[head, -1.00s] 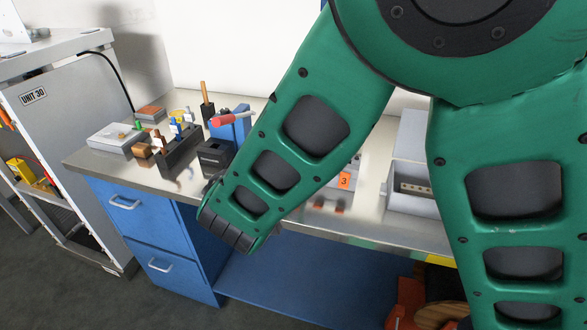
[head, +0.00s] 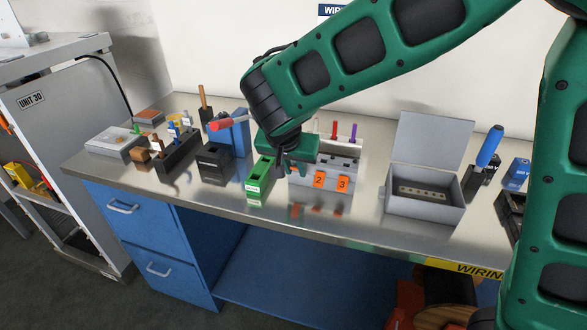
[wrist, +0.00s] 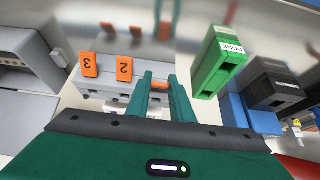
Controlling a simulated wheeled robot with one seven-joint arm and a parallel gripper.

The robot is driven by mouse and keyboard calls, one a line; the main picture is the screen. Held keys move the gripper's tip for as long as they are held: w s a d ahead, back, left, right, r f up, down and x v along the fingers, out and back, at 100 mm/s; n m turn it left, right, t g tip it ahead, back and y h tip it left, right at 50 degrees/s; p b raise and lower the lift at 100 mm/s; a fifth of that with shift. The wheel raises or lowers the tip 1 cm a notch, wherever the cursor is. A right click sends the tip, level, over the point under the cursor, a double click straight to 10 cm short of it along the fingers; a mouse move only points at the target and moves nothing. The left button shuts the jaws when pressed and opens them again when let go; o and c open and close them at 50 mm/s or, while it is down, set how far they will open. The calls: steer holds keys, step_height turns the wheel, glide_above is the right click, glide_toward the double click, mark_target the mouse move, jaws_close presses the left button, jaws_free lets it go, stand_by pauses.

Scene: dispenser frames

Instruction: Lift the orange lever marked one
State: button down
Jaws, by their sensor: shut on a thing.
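A grey dispenser (head: 338,165) stands on the steel bench, with orange levers on its front. The lever marked two (head: 319,180) and the lever marked three (head: 343,184) hang down beside each other; they also show upside down in the wrist view, as two (wrist: 124,68) and three (wrist: 89,64). My gripper (head: 288,172) is at the dispenser's left end. In the wrist view, my gripper's fingers (wrist: 159,88) are closed around the lever beside number two (wrist: 159,86), which is in the place of number one. Its number is hidden.
A green box (head: 260,181) labelled DONE stands close beside my gripper. A black box (head: 214,164) is further left. A grey open-lidded box (head: 425,208) stands right of the dispenser. The bench front between them is clear.

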steer(key=shift+w+r, duration=0.1)
steer(key=shift+w, duration=0.05)
steer(key=c, duration=1.6)
jaws_free()
steer(key=shift+o, duration=0.2)
steer(key=v, duration=1)
steer(key=shift+r, duration=0.2)
